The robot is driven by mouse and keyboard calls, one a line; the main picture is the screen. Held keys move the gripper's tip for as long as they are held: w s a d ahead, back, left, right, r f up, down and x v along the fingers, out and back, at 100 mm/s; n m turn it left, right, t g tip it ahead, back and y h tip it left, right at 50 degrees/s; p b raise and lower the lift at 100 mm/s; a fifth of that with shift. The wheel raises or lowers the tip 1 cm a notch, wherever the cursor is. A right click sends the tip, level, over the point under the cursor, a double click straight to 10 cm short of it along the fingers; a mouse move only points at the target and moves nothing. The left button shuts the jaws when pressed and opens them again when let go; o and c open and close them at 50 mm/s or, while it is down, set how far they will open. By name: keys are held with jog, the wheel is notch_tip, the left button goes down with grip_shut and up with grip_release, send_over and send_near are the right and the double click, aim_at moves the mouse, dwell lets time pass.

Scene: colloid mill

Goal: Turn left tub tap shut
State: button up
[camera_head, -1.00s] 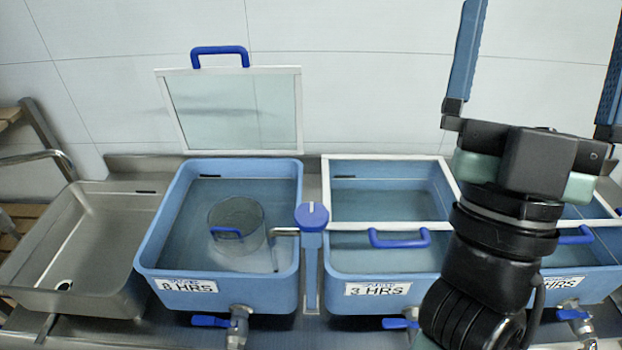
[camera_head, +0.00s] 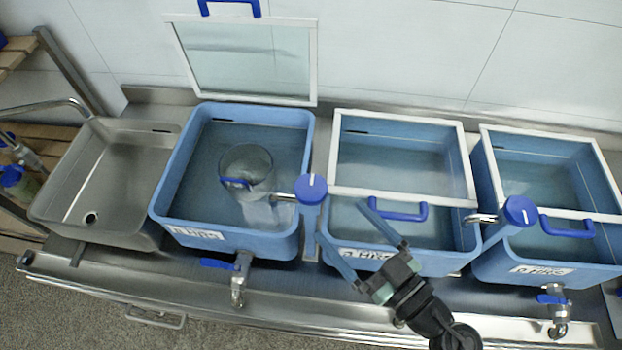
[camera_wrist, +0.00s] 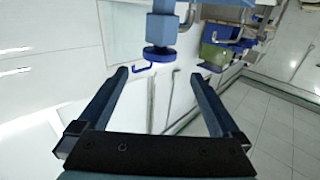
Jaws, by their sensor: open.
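The left blue tub (camera_head: 165,190) holds liquid and a glass vessel (camera_head: 246,165). On its front is a metal tap (camera_head: 241,270) with a blue lever (camera_head: 219,264) pointing left. A blue post with a round blue knob (camera_head: 311,188), marked with a white line, stands at the tub's right side; its spout reaches over the tub. My gripper (camera_head: 340,218) is open and empty, in front of the middle tub, with its fingers pointing up-left near the post. In the wrist view, a round blue knob (camera_wrist: 160,53) lies just beyond the open fingertips (camera_wrist: 160,75); contact does not show.
A glass lid (camera_head: 250,62) stands upright behind the left tub. The middle tub (camera_head: 455,262) and right tub (camera_head: 605,272) have framed lids with blue handles. A second blue knob (camera_head: 519,210) stands between them. A steel sink (camera_head: 120,180) is at left.

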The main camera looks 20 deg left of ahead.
aim_at(311, 187)
jog(key=p+x, duration=0.2)
jog(key=x, duration=0.8)
jog(key=shift+a, duration=0.1)
jog(key=c, duration=1.3)
